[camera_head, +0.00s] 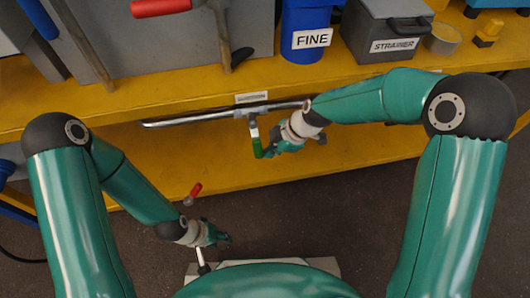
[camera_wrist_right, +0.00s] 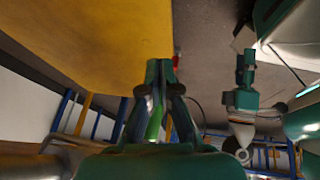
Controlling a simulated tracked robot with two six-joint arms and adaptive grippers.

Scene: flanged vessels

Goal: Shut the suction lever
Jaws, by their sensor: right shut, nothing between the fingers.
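In the head view a green-handled lever (camera_head: 257,147) hangs from a metal pipe (camera_head: 195,117) along the yellow bench edge. A red-handled lever (camera_head: 194,190) stands lower down, nearer my left arm. I cannot read which one is the suction lever. My right gripper (camera_head: 269,151) is at the green handle, very close to it, and is shut with nothing in it. In the right wrist view the green handle (camera_wrist_right: 155,122) shows beside the fingers (camera_wrist_right: 160,68); contact cannot be told. My left gripper (camera_head: 224,238) is low, below the red handle and apart from it; its fingers are too small to judge.
On the yellow bench (camera_head: 150,112) stand a blue container marked FINE (camera_head: 305,25), a grey box marked STRAINER (camera_head: 388,30) and a round tin (camera_head: 442,38). A small label (camera_head: 252,98) above the pipe is unreadable. Dark floor (camera_head: 340,215) lies clear in front.

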